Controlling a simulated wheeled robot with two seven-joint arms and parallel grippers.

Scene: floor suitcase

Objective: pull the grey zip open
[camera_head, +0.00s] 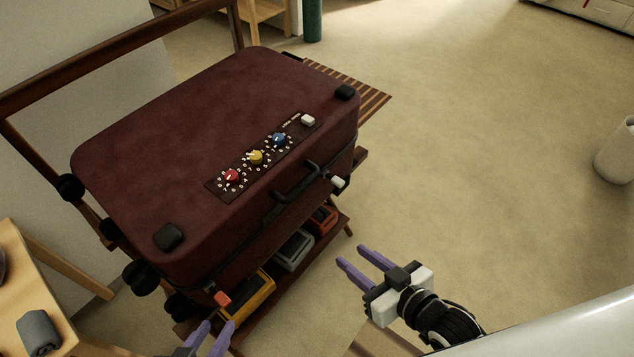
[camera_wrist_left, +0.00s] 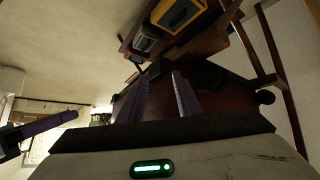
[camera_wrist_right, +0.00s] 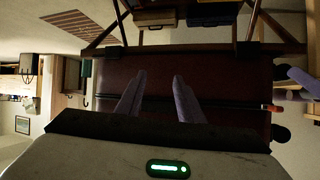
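A dark red suitcase (camera_head: 210,120) lies flat on a wooden rack. A pale grey zip pull (camera_head: 338,182) sits at the right end of its front side. An orange-red pull (camera_head: 222,299) is at the left end, and it also shows in the right wrist view (camera_wrist_right: 271,107). My left gripper (camera_head: 213,326) is open and empty, just below the orange-red pull at the bottom edge. My right gripper (camera_head: 353,256) is open and empty, in front of the suitcase and apart from the grey pull. The grey pull is not clearly visible in the wrist views.
The suitcase top has a dial panel with red (camera_head: 232,175), yellow (camera_head: 256,157) and blue (camera_head: 278,139) dials. A handle (camera_head: 296,178) is on the front. Yellow (camera_head: 248,300), grey and orange cases stand on the lower shelf. A wooden table (camera_head: 70,300) is at left.

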